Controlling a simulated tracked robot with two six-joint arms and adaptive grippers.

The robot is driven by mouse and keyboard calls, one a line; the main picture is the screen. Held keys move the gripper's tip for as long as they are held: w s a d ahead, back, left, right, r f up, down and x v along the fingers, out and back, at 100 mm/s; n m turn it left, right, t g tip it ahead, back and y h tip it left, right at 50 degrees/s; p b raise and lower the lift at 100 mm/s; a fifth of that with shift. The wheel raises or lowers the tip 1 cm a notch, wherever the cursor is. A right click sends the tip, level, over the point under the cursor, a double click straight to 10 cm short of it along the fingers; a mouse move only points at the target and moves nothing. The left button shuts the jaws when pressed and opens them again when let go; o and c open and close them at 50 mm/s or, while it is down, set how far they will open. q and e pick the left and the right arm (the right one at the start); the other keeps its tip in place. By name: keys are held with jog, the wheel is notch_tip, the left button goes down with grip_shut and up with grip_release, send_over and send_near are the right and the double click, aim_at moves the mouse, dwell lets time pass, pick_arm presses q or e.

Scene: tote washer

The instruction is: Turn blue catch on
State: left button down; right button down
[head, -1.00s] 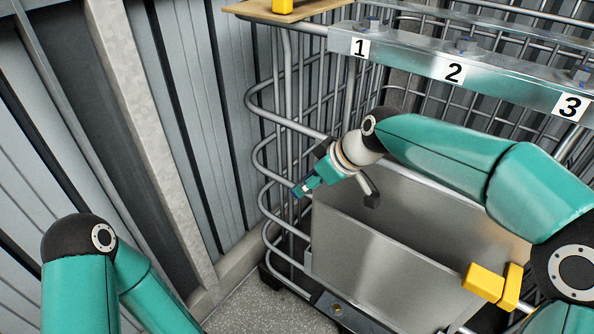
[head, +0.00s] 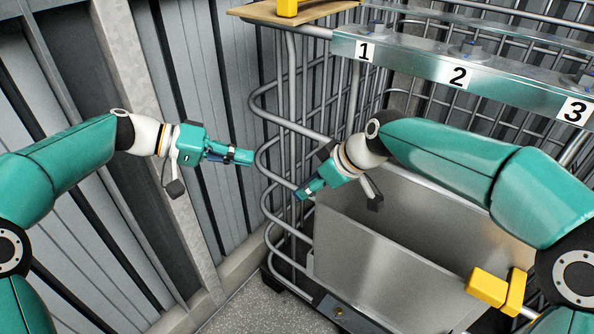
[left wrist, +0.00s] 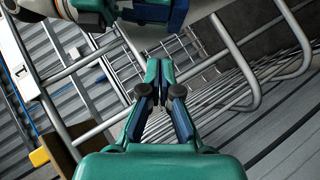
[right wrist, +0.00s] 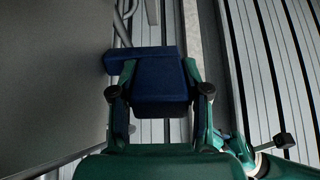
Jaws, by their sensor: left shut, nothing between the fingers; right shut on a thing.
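The blue catch (right wrist: 160,80) is a dark blue angled block in the right wrist view. My right gripper (right wrist: 160,95) is shut on it, with a finger on each side. In the head view my right gripper (head: 306,190) points down-left at the bars on the cage's left side; the catch is mostly hidden there. My left gripper (head: 246,157) is shut and empty, just left of those bars and pointing right. In the left wrist view its fingertips (left wrist: 160,62) are together, with nothing between them. A dark blue piece shows at the top edge there.
The wire cage (head: 272,160) has curved bars on its left. A steel tub (head: 375,275) stands inside, with a yellow block (head: 488,287) to its right. A rail (head: 415,65) numbered 1, 2 and 3 crosses the top. A ribbed wall (head: 190,70) is close on the left.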

jog(key=shift+w+d+r, duration=0.1)
jog(key=shift+w+d, duration=0.05)
pick_arm(q)
jog(key=x, duration=0.3)
jog(key=s+r+x, duration=0.1)
jog(key=x, duration=0.3)
jog(key=s+d+x, duration=0.1)
jog(key=x, duration=0.3)
jog(key=shift+r, duration=0.15)
jog(key=shift+s+d, duration=0.1)
jog(key=shift+d, duration=0.15)
jog(key=shift+f, duration=0.25)
